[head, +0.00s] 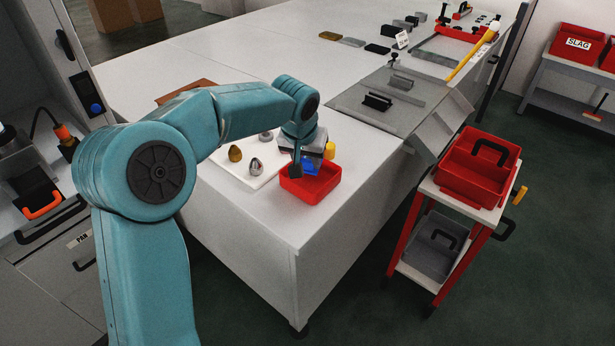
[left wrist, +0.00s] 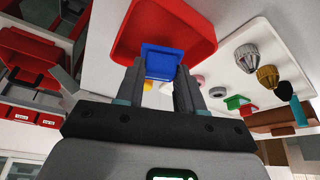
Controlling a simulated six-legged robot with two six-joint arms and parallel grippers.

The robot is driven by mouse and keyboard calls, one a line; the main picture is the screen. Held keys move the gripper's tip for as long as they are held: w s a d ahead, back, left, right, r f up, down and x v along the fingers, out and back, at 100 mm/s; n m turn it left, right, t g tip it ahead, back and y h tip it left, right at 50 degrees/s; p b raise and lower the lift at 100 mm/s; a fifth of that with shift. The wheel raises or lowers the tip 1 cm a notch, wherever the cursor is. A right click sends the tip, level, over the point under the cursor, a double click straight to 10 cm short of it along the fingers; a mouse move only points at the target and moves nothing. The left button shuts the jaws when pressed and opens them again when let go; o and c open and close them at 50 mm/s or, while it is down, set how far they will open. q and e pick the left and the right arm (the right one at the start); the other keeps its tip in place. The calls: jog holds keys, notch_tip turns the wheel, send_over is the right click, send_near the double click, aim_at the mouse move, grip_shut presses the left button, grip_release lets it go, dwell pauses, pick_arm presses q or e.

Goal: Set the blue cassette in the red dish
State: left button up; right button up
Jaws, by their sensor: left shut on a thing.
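The blue cassette (left wrist: 161,62) is between the two fingers of my left gripper (left wrist: 160,88), which is shut on it. In the head view the blue cassette (head: 311,165) shows partly beside my left gripper (head: 297,168), over the red dish. The red dish (head: 318,188) is a square tray near the front corner of the white table. In the left wrist view the red dish (left wrist: 200,22) is behind the cassette. I cannot tell whether the cassette touches the dish floor. My right gripper is not in view.
A white board (head: 228,167) beside the dish holds a gold piece (head: 235,153) and a silver piece (head: 256,165). A yellow object (head: 330,150) stands just behind the dish. A trolley with a red toolbox (head: 478,167) stands right of the table.

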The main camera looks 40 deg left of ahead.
aim_at(307, 173)
pick_arm(q)
notch_tip(307, 173, down, 6)
jog(key=shift+r, duration=0.35)
jog(key=shift+s, duration=0.1)
jog(key=o, duration=1)
jog(key=shift+f, duration=0.2)
jog(key=shift+r, duration=0.1)
